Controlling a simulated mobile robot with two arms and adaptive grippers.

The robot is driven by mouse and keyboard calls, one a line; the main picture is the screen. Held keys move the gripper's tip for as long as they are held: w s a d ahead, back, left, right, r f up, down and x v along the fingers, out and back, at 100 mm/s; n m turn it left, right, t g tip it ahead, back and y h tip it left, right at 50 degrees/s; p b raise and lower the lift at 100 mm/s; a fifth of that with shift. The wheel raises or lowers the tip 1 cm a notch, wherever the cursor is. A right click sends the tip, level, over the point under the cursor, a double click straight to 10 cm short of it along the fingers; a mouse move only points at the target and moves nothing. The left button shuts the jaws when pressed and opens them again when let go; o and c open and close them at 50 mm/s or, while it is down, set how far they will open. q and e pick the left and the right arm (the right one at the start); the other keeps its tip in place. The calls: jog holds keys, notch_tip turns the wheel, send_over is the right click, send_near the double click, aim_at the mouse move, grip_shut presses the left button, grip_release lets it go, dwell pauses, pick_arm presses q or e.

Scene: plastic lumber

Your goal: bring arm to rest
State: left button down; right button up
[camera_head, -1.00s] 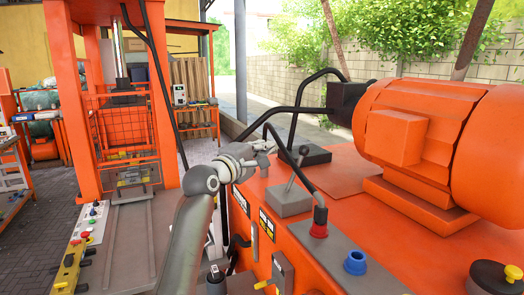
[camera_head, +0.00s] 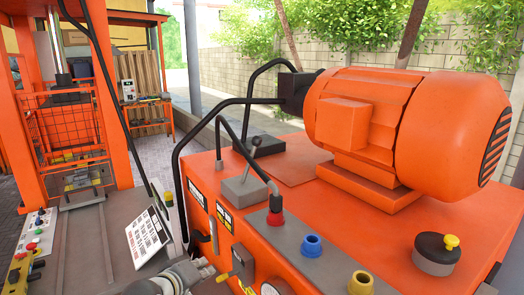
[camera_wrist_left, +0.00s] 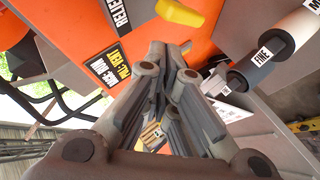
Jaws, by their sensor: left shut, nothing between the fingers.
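My left gripper (camera_head: 203,270) is low at the bottom edge of the head view, beside the front face of the orange machine (camera_head: 330,205). Only its end shows there; most of my arm is out of the picture. In the left wrist view its grey fingers (camera_wrist_left: 170,60) are close together and shut with nothing between them. They lie in front of the orange panel with black-and-yellow labels (camera_wrist_left: 108,62) and a yellow handle (camera_wrist_left: 180,13). Whether they touch the panel I cannot tell. My right gripper is not in view.
The machine top carries an orange motor (camera_head: 400,130), a lever (camera_head: 252,150) and red (camera_head: 274,210), blue (camera_head: 311,244) and yellow (camera_head: 361,283) caps. A white sign (camera_head: 148,238) and a button panel (camera_head: 30,250) are at left. An orange press frame (camera_head: 105,90) stands behind.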

pick_arm(q)
jog(key=s+a+f+m+g+y, duration=0.2)
jog(key=s+f+m+g, duration=0.2)
jog(key=s+f, duration=1)
jog(key=s+a+f+m+g+y, duration=0.1)
jog(key=s+a+m+g, duration=0.15)
jog(key=s, duration=0.85)
jog(key=s+a+f+m+g+y, duration=0.1)
jog(key=s+f+m+g, duration=0.15)
jog(key=s, duration=0.95)
jog(key=s+f+b+x, duration=0.1)
jog(key=s+x, duration=0.2)
jog(key=x, duration=1)
jog(key=s+b+x, duration=0.1)
jog(key=s+x, duration=0.2)
jog(key=x, duration=1.1)
jog(key=s+a+f+g+b, duration=0.1)
jog(key=s+a+f+b, duration=0.1)
jog(key=s+f, duration=1.5)
jog(key=shift+s+a+f+m+g, duration=0.3)
jog(key=shift+a+f, duration=0.1)
jog(key=shift+f, duration=0.25)
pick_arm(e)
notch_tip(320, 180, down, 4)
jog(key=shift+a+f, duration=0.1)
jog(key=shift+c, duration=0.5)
pick_arm(q)
jog(key=shift+w, duration=0.1)
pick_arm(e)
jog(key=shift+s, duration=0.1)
